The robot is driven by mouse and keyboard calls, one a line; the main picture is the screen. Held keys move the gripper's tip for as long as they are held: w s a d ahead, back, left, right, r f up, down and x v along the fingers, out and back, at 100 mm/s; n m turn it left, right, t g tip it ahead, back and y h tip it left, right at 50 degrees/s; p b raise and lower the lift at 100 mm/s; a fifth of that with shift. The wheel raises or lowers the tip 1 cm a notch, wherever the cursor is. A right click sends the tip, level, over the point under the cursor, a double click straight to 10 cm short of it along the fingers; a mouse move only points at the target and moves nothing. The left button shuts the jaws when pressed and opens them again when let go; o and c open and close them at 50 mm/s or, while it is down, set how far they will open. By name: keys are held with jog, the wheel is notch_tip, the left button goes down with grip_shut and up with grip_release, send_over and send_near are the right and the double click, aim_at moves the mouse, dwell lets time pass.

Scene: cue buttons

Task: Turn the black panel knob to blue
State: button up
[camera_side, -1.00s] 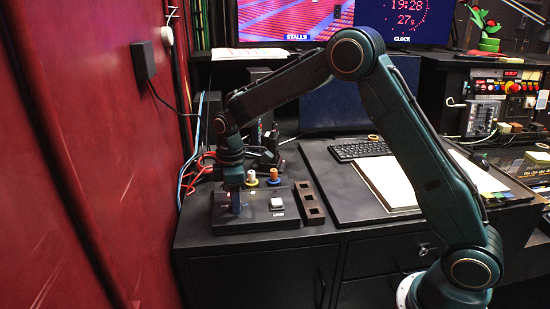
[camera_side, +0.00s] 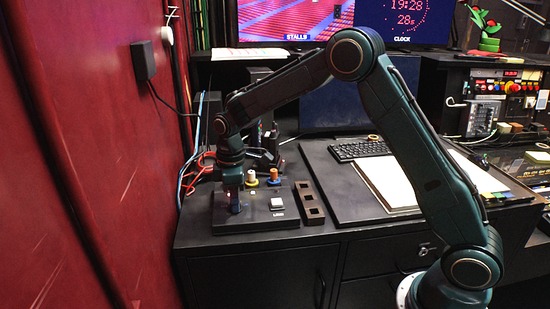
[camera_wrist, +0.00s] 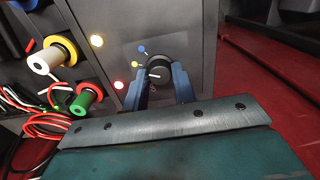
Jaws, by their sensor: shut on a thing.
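The black knob (camera_wrist: 158,68) sits on the dark panel (camera_wrist: 195,30) and shows between my fingers in the wrist view. A short white mark lies across its face, roughly level in the picture. I cannot tell for sure which end is the pointer. A blue dot (camera_wrist: 141,48) and a yellow dot (camera_wrist: 136,64) are on the panel just left of the knob. My gripper (camera_wrist: 162,84) is shut on the knob, with one blue finger on each side. In the side view my gripper (camera_side: 235,207) points down at the panel's left part (camera_side: 255,219) and hides the knob.
A white button (camera_side: 277,203) is on the panel's right. A dark slotted block (camera_side: 309,203) lies beside the panel. Red cables (camera_wrist: 45,123) run close by, and the red wall (camera_side: 95,150) is at left.

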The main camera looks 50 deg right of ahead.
jog(key=m, duration=0.7)
dwell(0.3)
dwell(0.4)
jog(key=o, duration=1)
jog(key=shift+r, duration=0.1)
notch_tip(320, 180, up, 14)
jog(key=shift+f, duration=0.1)
